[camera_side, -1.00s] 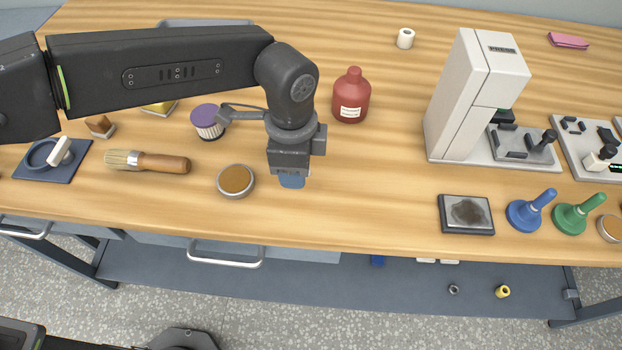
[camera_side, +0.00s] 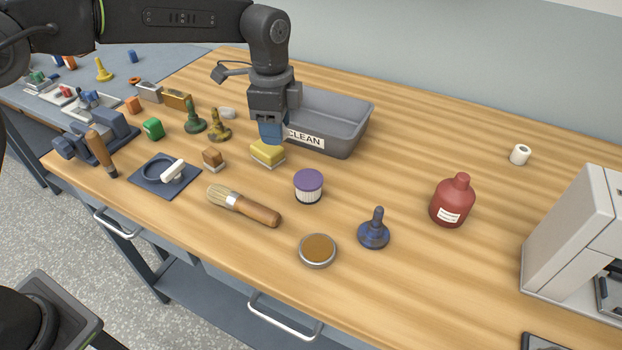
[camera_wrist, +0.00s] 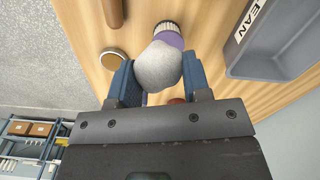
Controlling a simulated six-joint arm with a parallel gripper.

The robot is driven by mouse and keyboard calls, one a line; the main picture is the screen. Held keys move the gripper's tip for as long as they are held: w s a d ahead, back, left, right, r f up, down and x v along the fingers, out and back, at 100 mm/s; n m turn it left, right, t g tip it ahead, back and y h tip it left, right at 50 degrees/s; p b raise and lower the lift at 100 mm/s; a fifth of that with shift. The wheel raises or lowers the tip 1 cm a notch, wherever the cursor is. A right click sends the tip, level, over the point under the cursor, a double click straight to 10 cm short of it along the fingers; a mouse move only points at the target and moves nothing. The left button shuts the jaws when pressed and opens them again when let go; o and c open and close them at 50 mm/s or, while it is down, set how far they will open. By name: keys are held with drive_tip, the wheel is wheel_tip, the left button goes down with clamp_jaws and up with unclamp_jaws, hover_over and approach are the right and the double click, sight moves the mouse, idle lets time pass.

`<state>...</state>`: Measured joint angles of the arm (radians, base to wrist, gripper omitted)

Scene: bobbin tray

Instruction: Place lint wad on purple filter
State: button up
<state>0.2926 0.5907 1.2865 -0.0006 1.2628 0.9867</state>
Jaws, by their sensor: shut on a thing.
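The lint wad (camera_wrist: 158,66) is a pale grey fuzzy ball held between the blue fingers of my gripper (camera_wrist: 160,80) in the wrist view. In the side view my gripper (camera_side: 271,136) is above the table, by the front of the grey tray and over the yellow block; I cannot make out the wad there. The purple filter (camera_side: 308,182) has a purple top and a white pleated side. It stands upright on the table, to the right of and nearer than my gripper. In the wrist view the filter (camera_wrist: 168,38) shows partly hidden behind the wad.
The grey tray (camera_side: 355,130) marked CLEAN is behind my gripper. A yellow block (camera_side: 267,152), brush (camera_side: 245,205), round tin (camera_side: 318,250), blue stamp (camera_side: 373,232) and red bottle (camera_side: 453,200) surround the filter. A small pale lump (camera_side: 227,113) lies left of the gripper.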

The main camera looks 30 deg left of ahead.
drive_tip(key=w+a+r+n, duration=0.1)
drive_tip(key=a, duration=0.5)
hover_over(308, 178)
wheel_tip(308, 178, down, 7)
drive_tip(key=shift+r, duration=0.15)
drive_tip(key=shift+f, duration=1.95)
drive_tip(key=shift+f, duration=0.1)
drive_tip(key=o, duration=0.9)
wheel_tip(308, 178, up, 12)
